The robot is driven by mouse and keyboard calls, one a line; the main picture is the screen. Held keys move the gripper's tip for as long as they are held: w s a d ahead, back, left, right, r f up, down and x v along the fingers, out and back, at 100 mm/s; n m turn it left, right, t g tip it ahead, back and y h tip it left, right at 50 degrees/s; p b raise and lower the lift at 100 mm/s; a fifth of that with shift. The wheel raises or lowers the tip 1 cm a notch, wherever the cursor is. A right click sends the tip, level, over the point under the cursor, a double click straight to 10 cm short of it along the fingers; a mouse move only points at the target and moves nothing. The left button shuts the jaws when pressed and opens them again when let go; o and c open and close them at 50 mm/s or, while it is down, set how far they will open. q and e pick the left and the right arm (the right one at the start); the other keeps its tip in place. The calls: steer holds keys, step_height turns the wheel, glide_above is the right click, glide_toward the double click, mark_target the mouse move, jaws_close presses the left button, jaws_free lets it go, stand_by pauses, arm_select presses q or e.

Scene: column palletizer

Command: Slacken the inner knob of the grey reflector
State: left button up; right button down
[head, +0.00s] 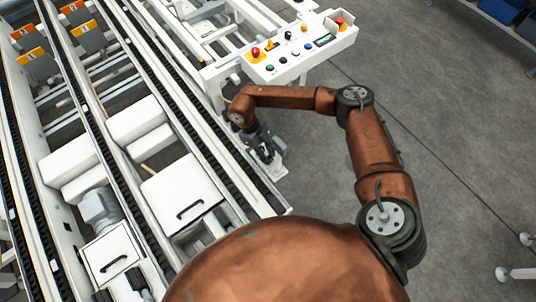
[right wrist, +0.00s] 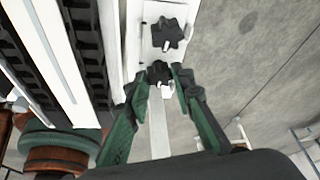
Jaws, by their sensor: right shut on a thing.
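In the right wrist view two dark star-shaped knobs sit in line on a pale bracket (right wrist: 145,40) beside the conveyor rail. The farther knob (right wrist: 167,36) stands clear of the fingers. The nearer knob (right wrist: 160,73) is between the fingertips of my right gripper (right wrist: 158,80), which is shut on it. I cannot tell the grey reflector apart from the bracket. In the head view my right gripper (head: 265,153) reaches down at the outer side of the conveyor and hides the knobs. My left gripper is in neither view.
The conveyor rail (head: 190,112) runs close along the left of my right gripper. A white control panel (head: 298,48) with coloured buttons stands beyond my right forearm. Grey floor (head: 465,130) lies open to the right.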

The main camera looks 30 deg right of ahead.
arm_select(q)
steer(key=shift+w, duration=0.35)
arm_select(e)
steer(key=c, duration=1.7)
jaws_free()
steer(key=shift+o, duration=0.2)
steer(key=shift+r, duration=0.1)
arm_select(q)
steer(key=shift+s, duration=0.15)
arm_select(e)
steer(key=v, duration=1.1)
steer(key=shift+a+r, duration=0.15)
steer(key=shift+r, duration=0.2)
steer(key=shift+w, duration=0.15)
